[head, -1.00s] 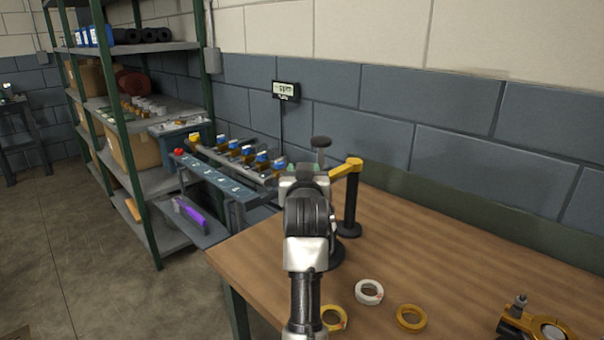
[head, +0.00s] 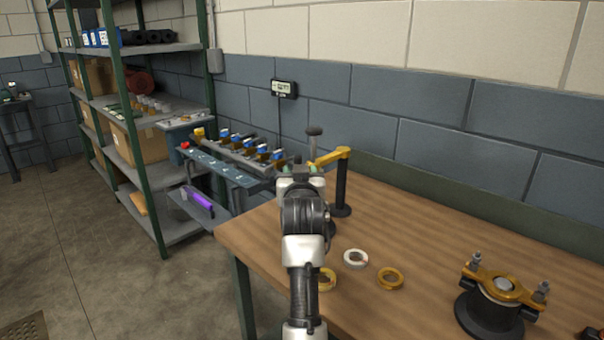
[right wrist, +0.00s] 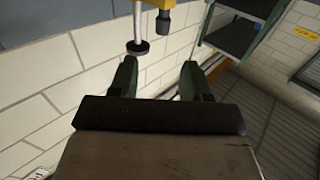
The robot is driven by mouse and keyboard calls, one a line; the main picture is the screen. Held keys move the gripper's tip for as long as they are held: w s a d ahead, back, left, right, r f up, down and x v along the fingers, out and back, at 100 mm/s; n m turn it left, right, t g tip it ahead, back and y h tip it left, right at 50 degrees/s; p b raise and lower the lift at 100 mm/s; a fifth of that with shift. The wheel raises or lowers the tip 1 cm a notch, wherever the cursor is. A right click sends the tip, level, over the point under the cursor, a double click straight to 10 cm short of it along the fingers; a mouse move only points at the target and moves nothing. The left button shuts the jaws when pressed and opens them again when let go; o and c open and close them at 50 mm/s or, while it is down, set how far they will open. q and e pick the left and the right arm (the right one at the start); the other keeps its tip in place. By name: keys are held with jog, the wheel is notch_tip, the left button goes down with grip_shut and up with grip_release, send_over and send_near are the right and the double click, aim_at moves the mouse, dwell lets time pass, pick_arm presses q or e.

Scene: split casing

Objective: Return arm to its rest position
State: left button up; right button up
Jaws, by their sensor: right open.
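My right arm comes up from the bottom middle of the head view, and its right gripper (head: 301,168) points away over the table's back left part. In the right wrist view the right gripper (right wrist: 156,72) has its two dark green fingers apart, with nothing between them. A black stand (head: 341,190) with a yellow swing arm (head: 331,157) stands just beyond and right of the gripper. In the right wrist view a yellow part (right wrist: 152,12) and a dark round-ended rod (right wrist: 138,42) show beyond the fingers. My left gripper is out of view.
The wooden table (head: 430,240) holds a white ring (head: 355,259), yellow rings (head: 390,278) and a yellow-topped clamp on a black base (head: 489,317). A rack with blue-capped parts (head: 245,147) and a green-framed shelf (head: 142,170) stand left.

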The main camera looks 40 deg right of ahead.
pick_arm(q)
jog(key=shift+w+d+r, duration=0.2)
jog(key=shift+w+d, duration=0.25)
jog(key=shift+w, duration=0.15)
